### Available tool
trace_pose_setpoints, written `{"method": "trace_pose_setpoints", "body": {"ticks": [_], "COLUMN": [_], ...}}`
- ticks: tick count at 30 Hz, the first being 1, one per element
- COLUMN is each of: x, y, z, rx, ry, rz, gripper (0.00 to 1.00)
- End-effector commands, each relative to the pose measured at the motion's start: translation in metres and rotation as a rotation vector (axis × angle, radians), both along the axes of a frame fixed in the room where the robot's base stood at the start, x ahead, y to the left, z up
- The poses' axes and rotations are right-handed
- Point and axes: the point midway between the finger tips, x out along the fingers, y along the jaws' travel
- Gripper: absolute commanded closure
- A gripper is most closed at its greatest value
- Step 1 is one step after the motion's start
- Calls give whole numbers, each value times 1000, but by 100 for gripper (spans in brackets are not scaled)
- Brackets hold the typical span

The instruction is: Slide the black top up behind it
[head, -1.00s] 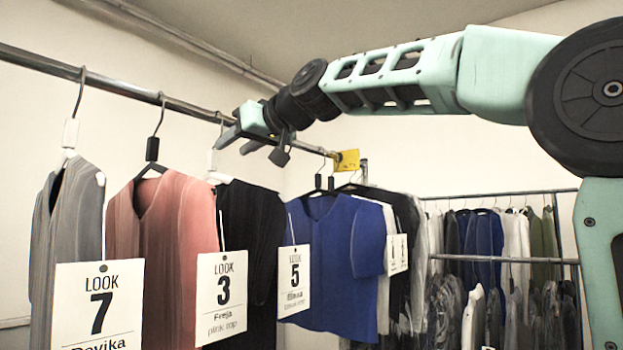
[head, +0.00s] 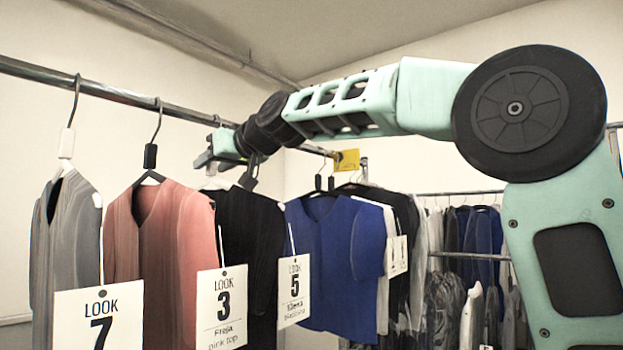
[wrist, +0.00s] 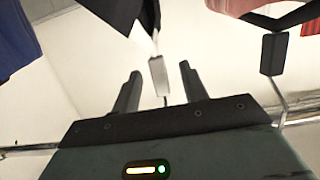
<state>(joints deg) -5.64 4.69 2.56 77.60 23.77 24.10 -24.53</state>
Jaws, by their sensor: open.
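The black top (head: 250,225) hangs on a white hanger (head: 216,184) between the pink top (head: 165,225) and the blue top (head: 335,240). My gripper (head: 208,157) is at the rail, at the neck of that white hanger, and hides the hook in the head view. In the wrist view my gripper (wrist: 160,78) is open, one finger on each side of the hanger's white neck sleeve (wrist: 158,76). A gap shows between the sleeve and each finger. The black top (wrist: 118,12) also shows there, at the upper edge.
The metal rail (head: 110,93) runs from the left to a yellow plate (head: 347,160). A grey top (head: 65,235) hangs at the far left. The pink top's dark hanger sleeve (wrist: 272,55) is right of my fingers. Paper tags such as LOOK 3 (head: 221,308) hang in front.

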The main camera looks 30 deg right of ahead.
Motion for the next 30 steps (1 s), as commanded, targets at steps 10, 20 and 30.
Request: {"method": "trace_pose_setpoints", "body": {"ticks": [10, 20, 30], "x": [16, 24, 32], "y": [-12, -36, -60], "z": [-6, -5, -4], "rx": [1, 0, 0], "ry": [0, 0, 0], "rz": [-3, -2, -2], "gripper": [56, 56, 56]}}
